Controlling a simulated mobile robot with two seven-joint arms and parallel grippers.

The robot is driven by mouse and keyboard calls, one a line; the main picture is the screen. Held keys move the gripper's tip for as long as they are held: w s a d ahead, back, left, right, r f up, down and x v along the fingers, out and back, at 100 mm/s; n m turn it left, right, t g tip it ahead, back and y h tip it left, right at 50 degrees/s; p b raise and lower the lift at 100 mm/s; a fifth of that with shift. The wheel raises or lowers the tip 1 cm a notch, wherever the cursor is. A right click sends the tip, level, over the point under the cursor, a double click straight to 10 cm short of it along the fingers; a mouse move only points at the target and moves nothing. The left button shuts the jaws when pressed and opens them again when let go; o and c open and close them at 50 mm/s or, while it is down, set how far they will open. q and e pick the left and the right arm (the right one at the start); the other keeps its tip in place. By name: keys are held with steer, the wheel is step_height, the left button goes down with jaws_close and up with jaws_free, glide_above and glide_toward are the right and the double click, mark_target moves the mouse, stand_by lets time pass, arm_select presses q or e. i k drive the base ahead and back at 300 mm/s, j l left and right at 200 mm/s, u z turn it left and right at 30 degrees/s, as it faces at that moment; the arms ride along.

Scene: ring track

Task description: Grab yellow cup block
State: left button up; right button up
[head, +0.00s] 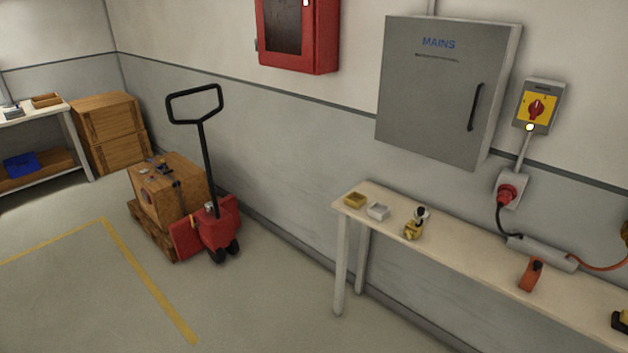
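A small yellow, open-topped block (355,200), which looks like the yellow cup block, sits at the left end of a narrow pale table (465,252) along the wall. A similar white block (378,212) sits just to its right. Neither of my grippers shows in the head view, so I cannot see whether they are open or shut.
On the table are a yellow object with a dark top (414,225), an orange object (531,275) and a grey power strip (542,252). A red pallet truck (218,230) with a crate (170,188) stands left. Floor before the table is clear.

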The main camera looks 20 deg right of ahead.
mark_target(355, 200)
steer(key=i+z, duration=0.2)
steer(key=i, duration=0.3)
steer(key=i+j+z, duration=0.2)
steer(key=i, duration=0.25)
steer(key=i+j+z, duration=0.2)
steer(key=i, duration=0.25)
steer(key=i+j+z, duration=1)
steer(key=i+j, duration=0.05)
steer(key=j, duration=0.05)
